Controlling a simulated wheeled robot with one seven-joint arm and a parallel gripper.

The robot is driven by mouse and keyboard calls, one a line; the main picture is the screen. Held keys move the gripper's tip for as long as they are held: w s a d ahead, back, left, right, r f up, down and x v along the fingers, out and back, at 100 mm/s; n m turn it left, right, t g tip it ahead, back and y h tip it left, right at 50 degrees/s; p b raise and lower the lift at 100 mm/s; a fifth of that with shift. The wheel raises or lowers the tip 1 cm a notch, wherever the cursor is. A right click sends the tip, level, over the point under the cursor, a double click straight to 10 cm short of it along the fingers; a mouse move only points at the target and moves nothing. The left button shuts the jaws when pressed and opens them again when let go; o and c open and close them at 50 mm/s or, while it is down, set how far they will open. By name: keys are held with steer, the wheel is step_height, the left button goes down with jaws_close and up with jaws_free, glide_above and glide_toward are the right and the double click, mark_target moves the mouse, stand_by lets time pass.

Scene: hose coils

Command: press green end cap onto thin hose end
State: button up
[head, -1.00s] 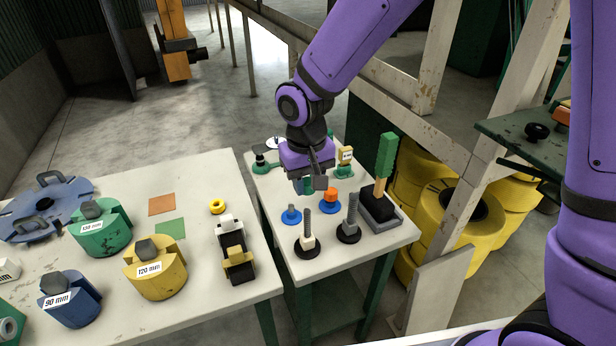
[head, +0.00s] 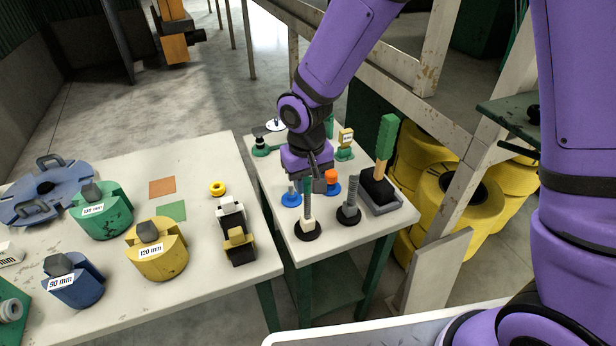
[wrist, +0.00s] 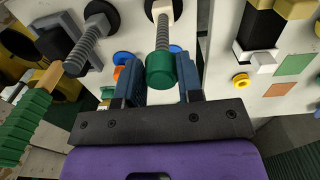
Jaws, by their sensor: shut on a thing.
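My gripper (head: 313,183) is shut on the green end cap (wrist: 160,68), which sits between its two blue-grey fingers in the wrist view. In the head view the green cap (head: 308,186) is at the upper end of the thin grey ribbed hose (head: 308,211). This hose stands upright from a pale collar on a round black base (head: 307,231). In the wrist view the hose (wrist: 163,32) runs up to the cap, which hides its end. I cannot tell whether cap and hose touch or how far the cap is on.
A second ribbed hose (head: 349,211) stands close on the right. Behind are an orange cap (head: 331,175) on a blue stand and an empty-looking blue stand (head: 291,200). A green-handled tool (head: 385,150) rises from a black block. The left table (head: 190,280) holds labelled blocks.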

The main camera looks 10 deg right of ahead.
steer(key=shift+f, duration=1.3)
stand_by(0.5)
stand_by(0.4)
steer(key=o, duration=1.2)
steer(key=shift+o, duration=0.2)
steer(key=shift+a+r, duration=0.1)
steer(key=shift+r, duration=2.2)
step_height(320, 180, up, 11)
steer(key=shift+a, duration=0.2)
steer(key=shift+f, duration=0.15)
